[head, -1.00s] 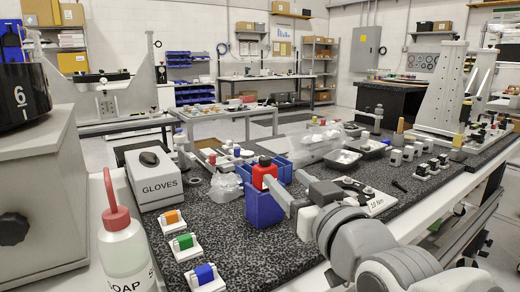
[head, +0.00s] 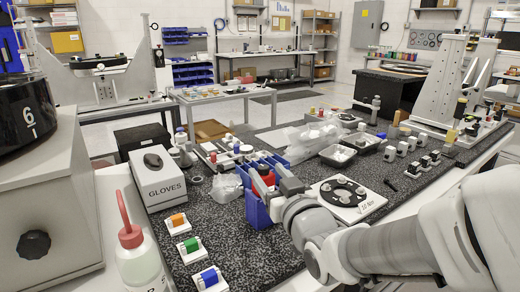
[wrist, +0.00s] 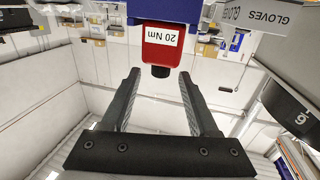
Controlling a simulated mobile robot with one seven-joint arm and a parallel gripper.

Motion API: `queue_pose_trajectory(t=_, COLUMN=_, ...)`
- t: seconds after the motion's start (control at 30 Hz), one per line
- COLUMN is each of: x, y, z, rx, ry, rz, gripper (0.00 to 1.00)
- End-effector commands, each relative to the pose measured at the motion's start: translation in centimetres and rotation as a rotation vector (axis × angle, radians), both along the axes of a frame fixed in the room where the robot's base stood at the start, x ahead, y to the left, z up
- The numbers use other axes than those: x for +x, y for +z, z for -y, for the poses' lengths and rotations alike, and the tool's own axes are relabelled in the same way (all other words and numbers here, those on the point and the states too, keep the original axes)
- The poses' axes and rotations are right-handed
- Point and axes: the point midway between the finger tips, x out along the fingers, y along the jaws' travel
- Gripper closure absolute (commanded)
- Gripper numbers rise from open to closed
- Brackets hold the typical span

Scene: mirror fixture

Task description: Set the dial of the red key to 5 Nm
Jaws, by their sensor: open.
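The red key (wrist: 162,45) shows in the wrist view, which is upside down. Its white label reads 20 Nm, and a black knob (wrist: 160,71) is at its end. The key is in a blue holder (wrist: 163,10); in the head view the holder (head: 256,212) stands on the speckled bench top. My gripper (wrist: 160,82) is open, with its two black fingers apart and the knob between their tips in the picture. I cannot tell whether they touch it. In the head view my gripper (head: 262,181) partly hides the red key (head: 268,179).
Orange, green and blue blocks on white bases line the front left. A white plate with a black ring (head: 340,190) lies right of the holder.

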Motion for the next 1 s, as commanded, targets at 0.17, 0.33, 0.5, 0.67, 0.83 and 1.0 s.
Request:
queue_pose_trajectory(t=0.17, x=1.0, y=0.0, z=-0.5, rx=-0.004, ry=0.004, rz=-0.003, gripper=0.40)
queue_pose_trajectory(t=0.33, x=3.3, y=-0.1, z=-1.4, rx=-0.002, ry=0.005, rz=0.000, gripper=0.40)
queue_pose_trajectory(t=0.5, x=5.1, y=-0.1, z=-2.0, rx=-0.002, ry=0.004, rz=0.000, gripper=0.40)
queue_pose_trajectory(t=0.67, x=5.8, y=-0.1, z=-2.3, rx=-0.001, ry=0.004, rz=0.000, gripper=0.40)
queue_pose_trajectory(t=0.83, x=5.9, y=0.0, z=-2.4, rx=-0.001, ry=0.004, rz=0.000, gripper=0.40)
queue_pose_trajectory(t=1.0, x=5.9, y=0.0, z=-2.4, rx=-0.001, ry=0.004, rz=0.000, gripper=0.48)
